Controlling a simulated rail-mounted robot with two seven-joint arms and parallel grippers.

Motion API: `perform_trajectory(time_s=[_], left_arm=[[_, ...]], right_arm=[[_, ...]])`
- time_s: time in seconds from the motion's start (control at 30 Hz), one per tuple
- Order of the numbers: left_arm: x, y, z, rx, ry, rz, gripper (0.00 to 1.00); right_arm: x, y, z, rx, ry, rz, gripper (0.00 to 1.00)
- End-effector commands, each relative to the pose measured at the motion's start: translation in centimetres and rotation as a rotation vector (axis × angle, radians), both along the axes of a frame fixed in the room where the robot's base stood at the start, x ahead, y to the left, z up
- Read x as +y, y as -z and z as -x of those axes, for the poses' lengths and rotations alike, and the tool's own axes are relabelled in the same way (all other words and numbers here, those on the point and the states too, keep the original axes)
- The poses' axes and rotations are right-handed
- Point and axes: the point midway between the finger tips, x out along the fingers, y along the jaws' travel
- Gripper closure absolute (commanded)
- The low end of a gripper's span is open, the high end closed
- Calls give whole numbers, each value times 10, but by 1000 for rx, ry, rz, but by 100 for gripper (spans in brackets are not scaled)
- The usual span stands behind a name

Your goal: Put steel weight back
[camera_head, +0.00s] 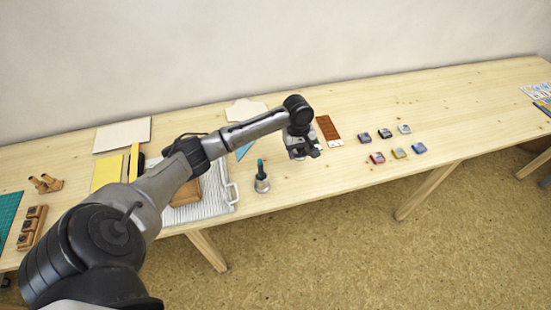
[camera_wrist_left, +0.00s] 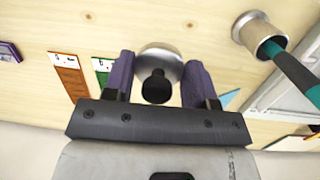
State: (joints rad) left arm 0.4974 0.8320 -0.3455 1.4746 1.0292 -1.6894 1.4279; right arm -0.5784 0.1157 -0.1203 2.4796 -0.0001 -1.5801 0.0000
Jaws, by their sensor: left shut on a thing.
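The steel weight (camera_wrist_left: 172,62) is a shiny round silver piece with a black knob, seen in the left wrist view. My left gripper (camera_wrist_left: 159,72) is shut on it, with a purple finger on either side of the knob. In the head view my left gripper (camera_head: 303,153) points down over the table, between the metal cup and the brown card. The weight is mostly hidden by the gripper there. I cannot tell whether it touches the table. My right gripper is not in view.
A metal cup (camera_head: 262,186) with a teal-handled tool stands close by on the left. A brown card (camera_head: 327,127) lies to the right, with several small inkpads (camera_head: 377,158) beyond. A ribbed white tray (camera_head: 212,207) lies left. The table's front edge is near.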

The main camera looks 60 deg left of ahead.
Motion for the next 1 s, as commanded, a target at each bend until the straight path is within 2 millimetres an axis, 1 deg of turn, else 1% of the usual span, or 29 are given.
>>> perform_trajectory(time_s=[0.03,0.3,0.5,0.63,0.83,1.0], left_arm=[[11,9,4,1,-7,-3,81],[63,43,21,2,-7,-2,81],[90,58,30,0,-4,-2,81],[98,63,32,-1,-2,-1,81],[100,68,33,-1,-1,0,81],[100,88,34,0,-1,0,81]], right_arm=[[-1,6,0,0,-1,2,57],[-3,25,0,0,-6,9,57],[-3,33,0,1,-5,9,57],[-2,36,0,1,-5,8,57],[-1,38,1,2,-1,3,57],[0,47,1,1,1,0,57]])
